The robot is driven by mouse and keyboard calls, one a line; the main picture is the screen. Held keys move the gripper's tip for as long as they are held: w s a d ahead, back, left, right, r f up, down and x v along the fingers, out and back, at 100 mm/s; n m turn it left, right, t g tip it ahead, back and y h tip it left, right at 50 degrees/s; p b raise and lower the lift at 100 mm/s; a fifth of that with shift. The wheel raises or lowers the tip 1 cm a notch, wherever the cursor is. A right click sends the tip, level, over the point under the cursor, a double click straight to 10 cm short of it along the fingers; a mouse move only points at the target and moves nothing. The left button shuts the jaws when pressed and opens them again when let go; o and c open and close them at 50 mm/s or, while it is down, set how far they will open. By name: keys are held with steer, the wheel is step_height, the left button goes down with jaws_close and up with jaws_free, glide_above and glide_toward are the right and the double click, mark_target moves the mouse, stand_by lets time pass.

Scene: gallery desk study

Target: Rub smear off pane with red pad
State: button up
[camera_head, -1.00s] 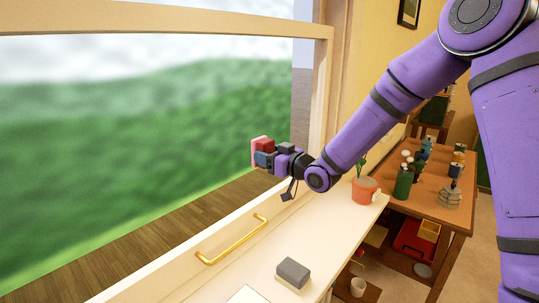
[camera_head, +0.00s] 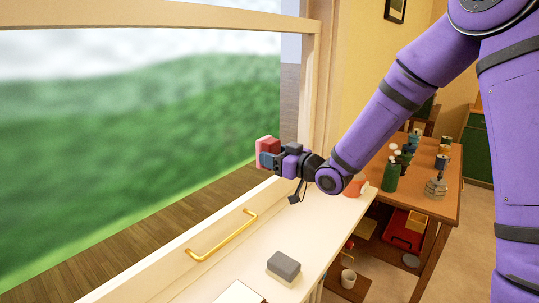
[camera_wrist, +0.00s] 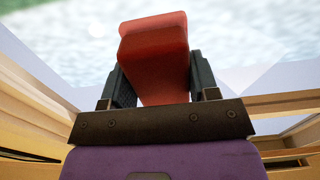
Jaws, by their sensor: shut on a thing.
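The red pad (camera_head: 267,146) is held in my gripper (camera_head: 268,158), which is shut on it, in front of the window at its right part. In the wrist view the red pad (camera_wrist: 155,60) sits between the two dark fingers of my gripper (camera_wrist: 152,85), its front face towards the pane. The pane (camera_head: 140,130) shows a blurred green hill and pale sky. In the wrist view the pane (camera_wrist: 60,35) lies behind the pad. I cannot tell whether the pad touches it. No smear can be clearly made out.
A gold handle (camera_head: 222,236) is on the window's lower frame. A grey-topped block (camera_head: 284,267) lies on the white sill (camera_head: 315,238). A terracotta pot (camera_head: 355,187) is partly hidden behind my arm. A wooden table (camera_head: 437,200) with bottles stands to the right.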

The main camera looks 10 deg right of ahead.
steer(key=shift+s+d, duration=0.1)
steer(key=v, duration=0.2)
steer(key=shift+s+d, duration=0.25)
stand_by(0.4)
steer(key=shift+f, duration=0.15)
